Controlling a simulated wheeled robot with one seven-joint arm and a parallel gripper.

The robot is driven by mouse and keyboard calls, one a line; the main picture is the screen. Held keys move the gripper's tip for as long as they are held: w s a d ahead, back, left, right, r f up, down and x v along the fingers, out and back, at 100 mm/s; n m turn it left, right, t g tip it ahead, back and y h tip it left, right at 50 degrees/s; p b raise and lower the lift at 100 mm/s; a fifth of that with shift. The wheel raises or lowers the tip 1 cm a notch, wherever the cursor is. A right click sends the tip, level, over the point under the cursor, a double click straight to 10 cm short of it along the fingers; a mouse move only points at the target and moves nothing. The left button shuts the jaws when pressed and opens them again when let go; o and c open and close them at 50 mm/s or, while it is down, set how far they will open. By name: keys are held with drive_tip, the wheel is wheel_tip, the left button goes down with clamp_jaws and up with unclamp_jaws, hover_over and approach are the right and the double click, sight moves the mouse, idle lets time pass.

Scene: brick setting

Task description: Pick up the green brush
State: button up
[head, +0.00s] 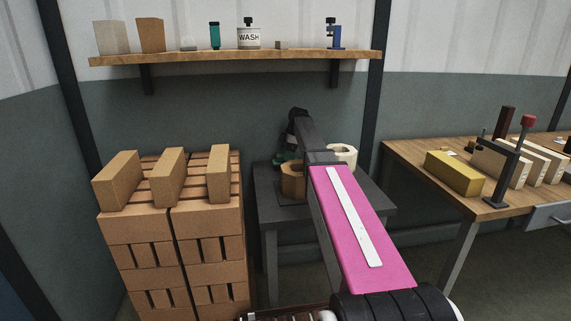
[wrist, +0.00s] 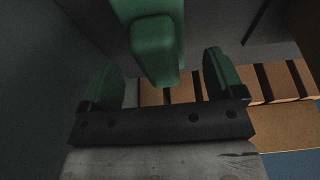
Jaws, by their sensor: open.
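In the wrist view, my gripper (wrist: 161,62) shows two dark green fingers spread wide apart on a black bolted bar, so it is open. A green blunt-ended shape (wrist: 154,48) stands in the gap between them, apart from both in the picture. I cannot tell for sure whether it is the green brush or part of my gripper. In the head view, my gripper (head: 285,158) is a small green and dark shape over the dark table, partly hidden behind my arm. No brush can be clearly made out there.
A wooden hexagonal holder (head: 292,181) and a white roll (head: 343,154) stand on the dark table (head: 264,210). A stack of bricks (head: 172,231) rises close on the left. A wooden bench (head: 409,158) with a yellow brick (head: 454,172) is right. A shelf (head: 234,58) hangs above.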

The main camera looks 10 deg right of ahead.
drive_tip(key=x, duration=0.3)
drive_tip(key=shift+a+f, duration=0.1)
drive_tip(key=shift+f, duration=0.2)
drive_tip(key=c, duration=1.1)
